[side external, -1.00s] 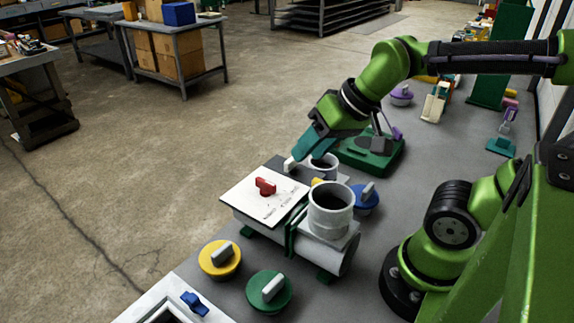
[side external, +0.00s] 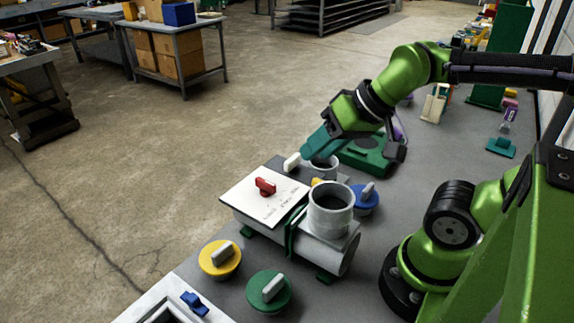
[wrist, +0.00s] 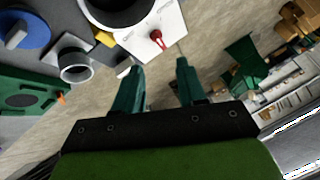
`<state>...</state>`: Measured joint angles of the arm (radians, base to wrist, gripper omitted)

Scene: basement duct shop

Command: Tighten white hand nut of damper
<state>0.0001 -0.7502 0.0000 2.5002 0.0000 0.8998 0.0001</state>
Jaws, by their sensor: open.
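The white hand nut (side external: 291,161) sits on the far side of the damper, beyond its white plate (side external: 250,204) with a red handle (side external: 265,186). My gripper (side external: 306,155) is just right of the nut in the side view, with its teal fingers slanting down toward it; I cannot tell whether they touch. In the wrist view, my gripper (wrist: 160,64) has its two fingers apart with nothing visible between them. A small pale piece, probably the nut (wrist: 123,72), shows beside the left finger, partly hidden. The red handle (wrist: 157,38) lies beyond the fingertips.
The damper's upright grey collar (side external: 331,210) and a smaller grey pipe stub (side external: 323,167) stand close by. Blue (side external: 364,198), yellow (side external: 220,259) and green (side external: 269,291) round caps with grips lie around it. A green base (side external: 367,155) is behind my gripper.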

